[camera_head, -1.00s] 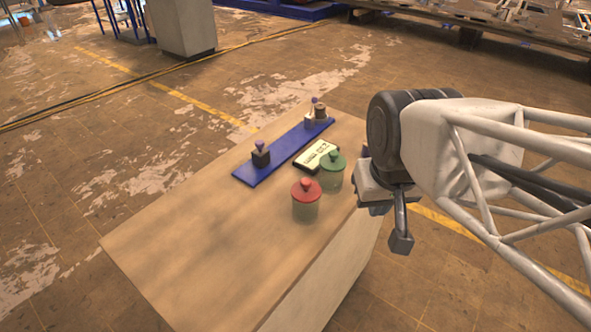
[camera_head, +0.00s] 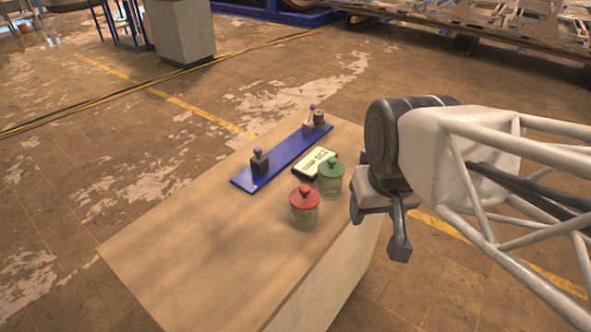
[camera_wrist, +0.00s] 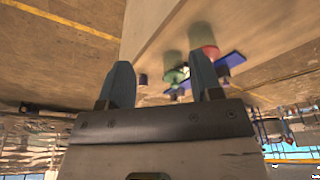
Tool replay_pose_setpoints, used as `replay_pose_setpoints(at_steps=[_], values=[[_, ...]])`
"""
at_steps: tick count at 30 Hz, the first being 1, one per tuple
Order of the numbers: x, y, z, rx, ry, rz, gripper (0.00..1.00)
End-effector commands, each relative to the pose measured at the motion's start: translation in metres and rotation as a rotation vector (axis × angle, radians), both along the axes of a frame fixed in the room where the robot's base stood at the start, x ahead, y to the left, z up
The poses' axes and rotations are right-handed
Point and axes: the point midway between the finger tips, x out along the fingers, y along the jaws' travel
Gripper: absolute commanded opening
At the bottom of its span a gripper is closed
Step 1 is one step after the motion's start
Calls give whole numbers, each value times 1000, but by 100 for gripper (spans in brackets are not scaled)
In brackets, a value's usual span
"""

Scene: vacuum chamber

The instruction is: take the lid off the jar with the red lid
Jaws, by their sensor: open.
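The jar with the red lid (camera_head: 304,207) stands upright on the wooden table, near its right edge. Its body is clear greenish glass, and the red lid with a round knob sits on it. A similar jar with a green lid (camera_head: 331,176) stands just behind it to the right. My gripper (camera_wrist: 162,78) is open and empty, its two blue-grey fingers spread in the wrist view. In the head view it is off the table's right side, apart from both jars, its fingertips hard to make out. The red lid (camera_wrist: 210,52) also shows small in the wrist view, beyond the right finger.
A blue board (camera_head: 285,158) with a dark purple-knobbed block (camera_head: 260,163) and smaller pieces lies behind the jars. A black-and-pale display device (camera_head: 315,163) lies between board and jars. The table's front left (camera_head: 200,240) is clear.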

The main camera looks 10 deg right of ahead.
Motion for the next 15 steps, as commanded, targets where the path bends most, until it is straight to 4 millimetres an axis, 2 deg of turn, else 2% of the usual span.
replay_pose_setpoints(at_steps=[8, 11, 15], values=[[3, 1, 0, 2, 4, -4, 59], [10, 3, 1, 6, 13, -15, 59], [29, 10, 0, 17, 38, -44, 59]])
